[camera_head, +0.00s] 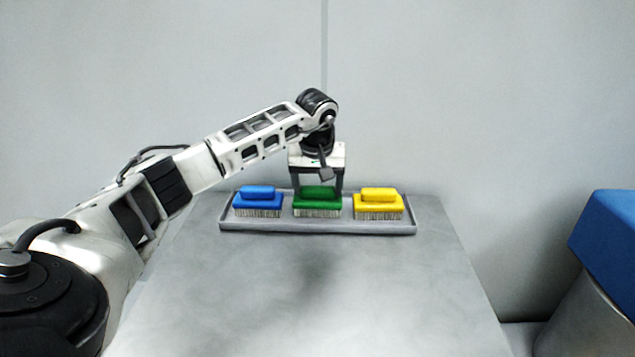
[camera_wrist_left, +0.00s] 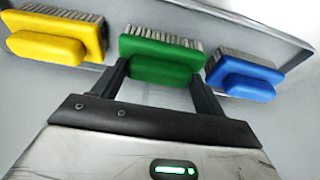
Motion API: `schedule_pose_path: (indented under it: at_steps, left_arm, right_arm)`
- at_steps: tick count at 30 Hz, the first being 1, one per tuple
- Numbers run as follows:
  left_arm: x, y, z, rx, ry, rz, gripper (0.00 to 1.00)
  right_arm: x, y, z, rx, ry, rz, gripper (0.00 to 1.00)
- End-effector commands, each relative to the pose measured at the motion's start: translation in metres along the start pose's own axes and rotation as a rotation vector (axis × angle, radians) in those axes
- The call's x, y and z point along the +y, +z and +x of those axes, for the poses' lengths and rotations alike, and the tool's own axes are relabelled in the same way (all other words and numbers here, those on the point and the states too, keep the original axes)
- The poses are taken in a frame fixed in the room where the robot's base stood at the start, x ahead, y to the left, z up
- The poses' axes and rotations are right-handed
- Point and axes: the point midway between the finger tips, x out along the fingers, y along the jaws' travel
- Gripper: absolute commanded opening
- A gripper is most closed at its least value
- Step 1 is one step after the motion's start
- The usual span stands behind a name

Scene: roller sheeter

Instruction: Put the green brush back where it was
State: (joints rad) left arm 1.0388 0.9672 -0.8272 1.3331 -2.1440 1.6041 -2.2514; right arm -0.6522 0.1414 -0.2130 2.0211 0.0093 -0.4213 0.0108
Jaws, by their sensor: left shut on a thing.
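The green brush (camera_head: 317,200) is in the middle of the grey tray (camera_head: 318,229), bristles down, between the blue brush and the yellow brush. My left gripper (camera_head: 317,188) comes down from above and is shut on the green brush. In the left wrist view the green brush (camera_wrist_left: 160,62) sits between the two fingers of my left gripper (camera_wrist_left: 160,75). Whether its bristles touch the tray floor is hard to tell. My right gripper does not show.
The blue brush (camera_head: 258,203) stands to the left in the tray and the yellow brush (camera_head: 378,205) to the right. The table (camera_head: 310,300) in front of the tray is clear. A blue-topped object (camera_head: 608,235) stands at the right edge.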

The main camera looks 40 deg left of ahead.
Motion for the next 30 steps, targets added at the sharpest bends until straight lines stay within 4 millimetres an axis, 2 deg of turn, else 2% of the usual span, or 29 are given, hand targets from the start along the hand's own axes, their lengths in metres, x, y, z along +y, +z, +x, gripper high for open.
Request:
schedule_pose_path:
  at_steps: [11,12,13,14,23,26,30]
  left_arm:
    - [0.0,0.001,0.004,0.001,0.001,-0.001,0.51]
    - [0.0,0.001,0.004,0.001,0.0,-0.001,0.83]
    - [0.0,0.001,0.004,0.001,0.0,-0.001,0.92]
    - [0.0,0.001,0.004,0.001,0.0,-0.001,0.94]
    - [0.0,0.0,0.001,0.001,0.001,-0.001,0.94]
    - [0.0,-0.001,-0.008,0.004,0.002,-0.001,0.94]
    - [0.0,-0.001,-0.033,0.006,0.004,0.0,0.94]
  right_arm:
    - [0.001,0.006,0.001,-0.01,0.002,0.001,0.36]
    - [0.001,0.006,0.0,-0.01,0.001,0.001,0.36]
    - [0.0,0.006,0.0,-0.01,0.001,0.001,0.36]
    - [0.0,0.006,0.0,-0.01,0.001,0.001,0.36]
    - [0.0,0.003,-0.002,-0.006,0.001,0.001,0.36]
    - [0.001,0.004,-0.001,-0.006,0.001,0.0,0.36]
    - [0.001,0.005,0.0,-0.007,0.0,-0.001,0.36]
